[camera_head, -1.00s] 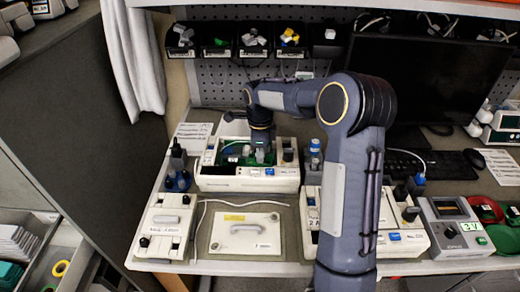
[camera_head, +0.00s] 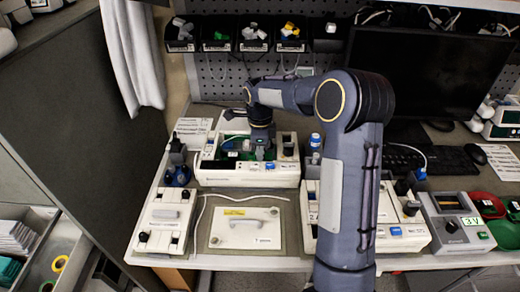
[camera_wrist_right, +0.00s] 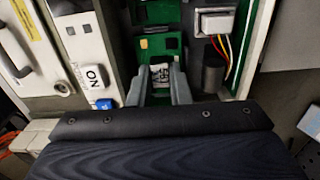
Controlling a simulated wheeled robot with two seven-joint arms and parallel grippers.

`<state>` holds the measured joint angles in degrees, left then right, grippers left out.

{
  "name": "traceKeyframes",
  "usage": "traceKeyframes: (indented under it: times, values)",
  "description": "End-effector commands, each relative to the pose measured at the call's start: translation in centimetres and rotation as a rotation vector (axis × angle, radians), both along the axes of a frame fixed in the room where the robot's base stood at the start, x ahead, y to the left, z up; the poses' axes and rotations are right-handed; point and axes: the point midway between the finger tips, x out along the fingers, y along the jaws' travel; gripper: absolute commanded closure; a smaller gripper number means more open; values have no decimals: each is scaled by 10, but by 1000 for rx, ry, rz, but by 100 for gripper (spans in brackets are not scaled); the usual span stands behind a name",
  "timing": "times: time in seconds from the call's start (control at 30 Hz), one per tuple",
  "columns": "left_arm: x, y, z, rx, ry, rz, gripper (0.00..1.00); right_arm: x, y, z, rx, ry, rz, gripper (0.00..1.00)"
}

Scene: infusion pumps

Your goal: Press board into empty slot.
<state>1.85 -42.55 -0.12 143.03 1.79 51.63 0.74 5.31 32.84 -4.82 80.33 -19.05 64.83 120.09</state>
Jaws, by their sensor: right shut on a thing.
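The opened white pump (camera_head: 225,178) stands at the middle of the bench with green circuitry (camera_head: 230,154) inside. My right gripper (camera_head: 260,150) reaches down into its housing from above. In the right wrist view my right gripper (camera_wrist_right: 161,84) is shut on a small board (camera_wrist_right: 160,72), which shows as a pale patterned piece between the fingers. Green surfaces (camera_wrist_right: 165,45) lie around and beyond it. The slot and the board's lower edge are hidden, so I cannot tell how deep the board sits. My left gripper is not in view.
The removed cover plate with a handle (camera_head: 271,238) lies in front of the pump. Other white pumps stand at left (camera_head: 163,217) and right (camera_head: 402,238). Wires (camera_wrist_right: 224,50) run inside the housing near my fingers.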

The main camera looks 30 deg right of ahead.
Motion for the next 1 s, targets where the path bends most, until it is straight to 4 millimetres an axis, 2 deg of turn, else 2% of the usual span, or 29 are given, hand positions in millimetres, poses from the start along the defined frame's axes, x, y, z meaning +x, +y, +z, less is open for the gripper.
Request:
traceKeyframes:
  times: [1.0]
  values:
    - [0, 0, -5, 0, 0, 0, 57, 0, 0, -7, 0, 0, 1, 100]
